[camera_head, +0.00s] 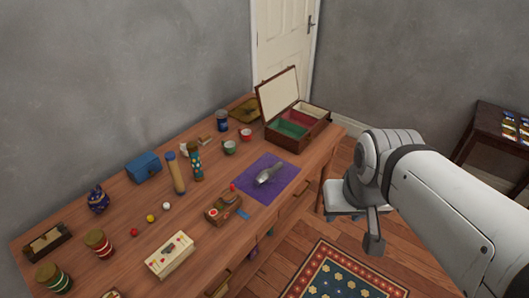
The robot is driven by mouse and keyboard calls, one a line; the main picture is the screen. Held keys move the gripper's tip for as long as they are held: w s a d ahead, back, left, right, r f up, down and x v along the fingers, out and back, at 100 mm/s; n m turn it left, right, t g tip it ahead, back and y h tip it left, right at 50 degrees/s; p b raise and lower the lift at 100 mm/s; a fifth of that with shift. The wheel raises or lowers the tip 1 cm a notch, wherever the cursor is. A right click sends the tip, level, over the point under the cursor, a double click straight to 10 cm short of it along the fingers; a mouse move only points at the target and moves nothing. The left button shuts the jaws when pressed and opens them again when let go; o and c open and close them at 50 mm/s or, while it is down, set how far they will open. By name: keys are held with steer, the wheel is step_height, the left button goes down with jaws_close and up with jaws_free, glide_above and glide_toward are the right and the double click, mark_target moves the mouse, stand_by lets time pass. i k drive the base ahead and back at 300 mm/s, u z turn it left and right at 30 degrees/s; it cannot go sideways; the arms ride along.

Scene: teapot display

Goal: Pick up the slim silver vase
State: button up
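A slim silver object (268,175), which looks like the silver vase, is on a purple cloth (284,188) on the wooden table. It appears to lie on its side or lean, but it is too small to tell for sure. My gripper (374,238) is to the right of the table's edge, past the cloth and well apart from the silver object. Only a grey part of it shows below my white arm, so its opening cannot be made out. Nothing is seen in it.
An open compartment box (297,130) stands at the table's far right end. Red and green cups, a tall tan cylinder (175,173), a small box (222,208) and a blue box (144,167) stand around the cloth. A stool (343,197) is beside the table. A patterned rug (345,275) lies below.

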mark_target(266, 175)
steer(key=z, duration=0.05)
steer(key=i, duration=1)
steer(key=u, duration=0.05)
